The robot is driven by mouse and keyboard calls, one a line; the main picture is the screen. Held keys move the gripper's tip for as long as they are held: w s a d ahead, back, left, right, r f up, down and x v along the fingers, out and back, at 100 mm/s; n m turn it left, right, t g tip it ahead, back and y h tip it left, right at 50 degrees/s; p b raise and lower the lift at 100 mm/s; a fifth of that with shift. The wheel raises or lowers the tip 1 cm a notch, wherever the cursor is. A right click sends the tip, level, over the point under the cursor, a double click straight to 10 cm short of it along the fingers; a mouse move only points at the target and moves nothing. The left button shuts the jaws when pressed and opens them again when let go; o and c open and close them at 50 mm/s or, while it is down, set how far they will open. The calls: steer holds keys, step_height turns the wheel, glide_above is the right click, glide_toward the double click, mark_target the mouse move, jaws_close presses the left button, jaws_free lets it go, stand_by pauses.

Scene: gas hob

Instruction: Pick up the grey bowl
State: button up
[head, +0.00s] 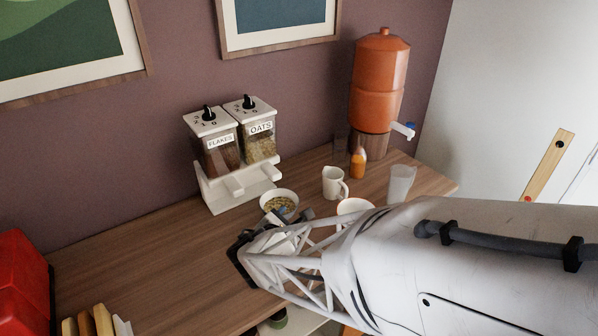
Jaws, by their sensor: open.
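A pale, greyish-white bowl (279,194) holding flakes or grain stands on the wooden counter, in front of the cereal dispensers. A second pale round vessel (354,206) stands to its right, partly hidden behind my arm; I cannot tell whether it is a bowl or a cup. No plainly grey bowl stands out. My gripper (264,241) is open, with dark finger pads, just in front of the filled bowl in the picture. I see nothing held in it. Whether it touches the bowl, I cannot tell. My arm hides the counter behind it.
Two dispensers labelled FLAKES (219,146) and OATS (260,131) stand on a white base. To the right are a white jug (333,184), a small orange bottle (358,163), a translucent cup (400,184) and an orange water dispenser (379,83).

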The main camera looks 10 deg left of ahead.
mark_target(293, 212)
steer(key=shift+s+a+f+n, duration=0.1)
steer(key=shift+a+f+n, duration=0.2)
steer(key=shift+a, duration=0.25)
steer(key=shift+x, duration=1.3)
steer(key=shift+x, duration=2.6)
steer(key=shift+a+r, duration=0.1)
jaws_close()
